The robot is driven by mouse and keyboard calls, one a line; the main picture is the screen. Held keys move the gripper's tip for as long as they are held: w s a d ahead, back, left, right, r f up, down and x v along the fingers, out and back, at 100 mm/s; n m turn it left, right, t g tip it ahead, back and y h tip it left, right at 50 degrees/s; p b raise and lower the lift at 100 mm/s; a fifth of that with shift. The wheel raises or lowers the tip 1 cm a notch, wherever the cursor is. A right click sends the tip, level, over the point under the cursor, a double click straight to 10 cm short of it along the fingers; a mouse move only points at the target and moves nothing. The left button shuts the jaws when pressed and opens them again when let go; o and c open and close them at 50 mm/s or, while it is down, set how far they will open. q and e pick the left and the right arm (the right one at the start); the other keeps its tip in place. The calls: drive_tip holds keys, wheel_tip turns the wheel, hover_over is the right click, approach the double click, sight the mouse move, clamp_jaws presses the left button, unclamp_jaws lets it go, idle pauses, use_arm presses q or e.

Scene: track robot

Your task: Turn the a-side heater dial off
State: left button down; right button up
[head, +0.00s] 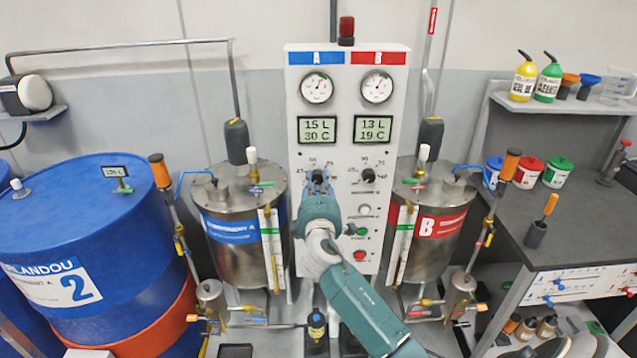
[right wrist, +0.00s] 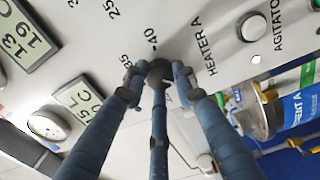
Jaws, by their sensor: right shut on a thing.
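The white control panel (head: 335,238) stands in the middle of the head view, with a blue A header and a red B header. The a-side heater dial (right wrist: 158,68) is a small black knob in the right wrist view, beside the printed "HEATER A". Marks 25, 35 and 40 are printed around it. My right gripper (head: 318,184) is at this dial and shut on it, its fingers around the knob. Its fingers hide most of the dial, so I cannot tell its setting. My left gripper is not in view.
The matching B dial (head: 368,175) is close by on the right. The A display (head: 318,130) reads 15 L, 30 C. Steel tank A (head: 238,262) and tank B (head: 428,257) flank the panel. A blue drum (head: 110,225) is at left, a grey bench (head: 565,215) at right.

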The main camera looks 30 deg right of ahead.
drive_tip(key=shift+w+a+r, duration=0.1)
drive_tip(key=shift+a+r, duration=0.05)
drive_tip(key=shift+r, duration=0.15)
drive_tip(key=o, duration=0.9)
drive_tip(key=shift+o, duration=1.4)
drive_tip(key=shift+a+f, duration=0.1)
drive_tip(key=shift+w+a+f, duration=0.1)
drive_tip(key=v, duration=1.2)
